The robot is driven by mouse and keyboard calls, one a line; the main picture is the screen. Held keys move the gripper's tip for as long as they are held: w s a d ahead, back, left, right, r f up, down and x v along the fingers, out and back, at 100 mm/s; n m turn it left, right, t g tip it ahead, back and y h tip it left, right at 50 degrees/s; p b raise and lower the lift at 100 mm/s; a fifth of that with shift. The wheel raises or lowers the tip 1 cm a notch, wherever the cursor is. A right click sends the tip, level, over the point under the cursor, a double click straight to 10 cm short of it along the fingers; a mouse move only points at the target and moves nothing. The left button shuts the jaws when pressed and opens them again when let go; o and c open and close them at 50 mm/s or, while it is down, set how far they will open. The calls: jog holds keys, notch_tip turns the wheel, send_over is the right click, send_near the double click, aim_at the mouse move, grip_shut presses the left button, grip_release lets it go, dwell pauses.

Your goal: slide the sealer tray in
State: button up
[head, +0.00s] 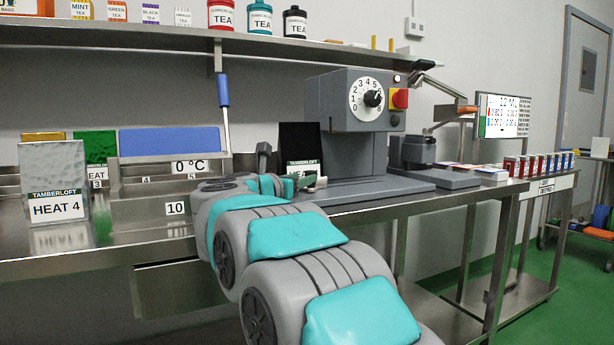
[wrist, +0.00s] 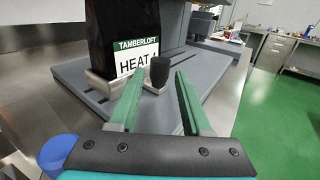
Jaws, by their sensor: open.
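The sealer (head: 352,102) is a grey machine with a dial and a red button, on the steel bench. A black pouch (head: 298,138) with a green and white "HEAT 4" label stands upright in front of its left side. In the wrist view the pouch (wrist: 122,30) stands in a small pale holder (wrist: 97,82), on what looks like the sealer's grey slotted base (wrist: 185,60). A dark upright knob (wrist: 160,70) stands beside it. My gripper (wrist: 158,77) is open, its green fingers either side of the knob; contact cannot be told. The tray's extent is unclear.
A silver "HEAT 4" pouch (head: 54,180) and a steel unit reading 0 °C (head: 190,167) stand left of my arm. A smaller grey machine (head: 415,150) sits to the right. A blue round thing (wrist: 58,152) is near my gripper's left side. Green floor (wrist: 275,110) lies right.

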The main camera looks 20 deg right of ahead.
jog(key=shift+x, duration=1.9)
jog(key=shift+f, duration=0.1)
jog(key=shift+c, duration=0.3)
grip_shut()
